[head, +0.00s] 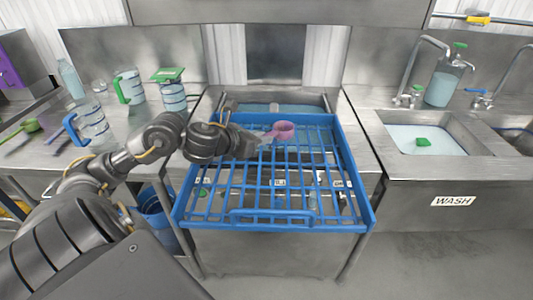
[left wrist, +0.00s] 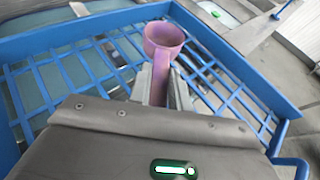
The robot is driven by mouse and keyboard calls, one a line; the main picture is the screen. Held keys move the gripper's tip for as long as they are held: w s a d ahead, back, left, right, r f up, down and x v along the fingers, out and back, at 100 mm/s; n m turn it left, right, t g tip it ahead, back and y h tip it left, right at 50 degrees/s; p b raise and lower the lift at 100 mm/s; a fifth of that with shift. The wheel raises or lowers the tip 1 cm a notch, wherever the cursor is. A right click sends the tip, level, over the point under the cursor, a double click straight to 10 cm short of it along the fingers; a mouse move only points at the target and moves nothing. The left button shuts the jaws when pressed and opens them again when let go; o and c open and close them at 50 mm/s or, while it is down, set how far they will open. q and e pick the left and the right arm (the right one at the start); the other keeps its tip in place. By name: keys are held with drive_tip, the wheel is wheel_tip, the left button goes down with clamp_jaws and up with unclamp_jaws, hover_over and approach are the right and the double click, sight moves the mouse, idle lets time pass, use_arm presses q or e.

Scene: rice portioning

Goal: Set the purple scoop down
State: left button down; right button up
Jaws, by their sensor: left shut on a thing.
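The purple scoop (head: 284,130) shows in the head view over the far part of the blue rack (head: 300,217). My left gripper (head: 262,139) is shut on the scoop's handle. In the left wrist view the scoop (left wrist: 163,42) points away from me, its round cup open upward, with the handle between the fingers of my left gripper (left wrist: 160,88). The blue rack's bars (left wrist: 60,75) lie below the scoop. I cannot tell whether the scoop touches them. My right gripper is in neither view.
Several measuring jugs (head: 92,122) stand on the left counter, with a green scoop (head: 30,126) at its far left. A sink (head: 425,139) marked WASH is at the right, with a soap bottle (head: 442,85) behind it. Most of the rack is empty.

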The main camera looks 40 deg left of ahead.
sight(267, 160)
use_arm(q)
drive_tip(key=shift+w+f, duration=0.85)
drive_tip(key=shift+f, duration=0.1)
drive_tip(key=shift+w+d+f, duration=0.1)
drive_tip(key=shift+w+f, duration=0.1)
drive_tip(key=shift+f, duration=0.1)
drive_tip(key=f, duration=0.3)
drive_tip(key=shift+w+f, duration=0.1)
drive_tip(key=shift+w, duration=0.1)
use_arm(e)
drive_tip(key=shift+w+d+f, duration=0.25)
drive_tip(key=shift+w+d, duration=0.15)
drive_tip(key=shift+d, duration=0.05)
use_arm(q)
drive_tip(key=shift+f, duration=0.1)
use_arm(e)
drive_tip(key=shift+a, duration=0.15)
use_arm(q)
drive_tip(key=shift+f+b, duration=0.15)
drive_tip(key=shift+b, duration=0.25)
drive_tip(key=c, duration=1.3)
unclamp_jaws()
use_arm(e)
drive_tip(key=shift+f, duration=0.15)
